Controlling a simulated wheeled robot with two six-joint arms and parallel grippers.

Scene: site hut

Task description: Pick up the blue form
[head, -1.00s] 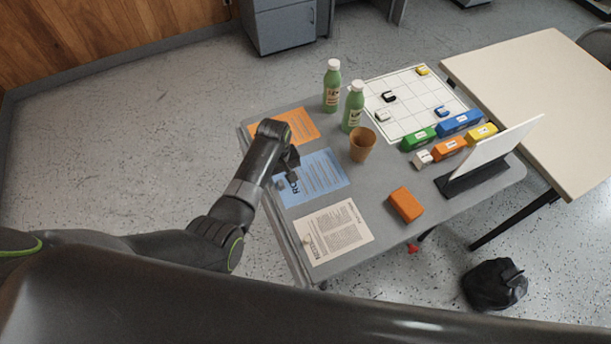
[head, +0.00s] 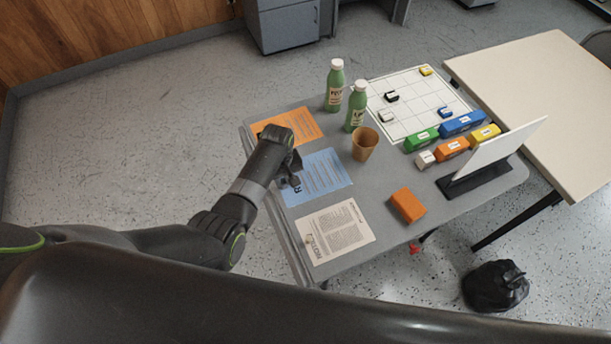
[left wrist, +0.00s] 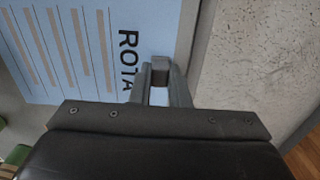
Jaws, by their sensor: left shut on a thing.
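The blue form (head: 326,175) lies on the grey table near its left edge, between an orange form and a white one. My left gripper (head: 291,180) is over its left end and hides part of it. In the left wrist view, the form (left wrist: 95,50) shows the word "ROTA". The form looks flat on the table. My right gripper is not in view.
The orange form (head: 304,124) lies behind and the white form (head: 335,235) in front. A brown cup (head: 364,145), two green bottles (head: 335,87) (head: 355,108) and an orange block (head: 407,206) stand to the right. A grid board (head: 412,105) lies farther back.

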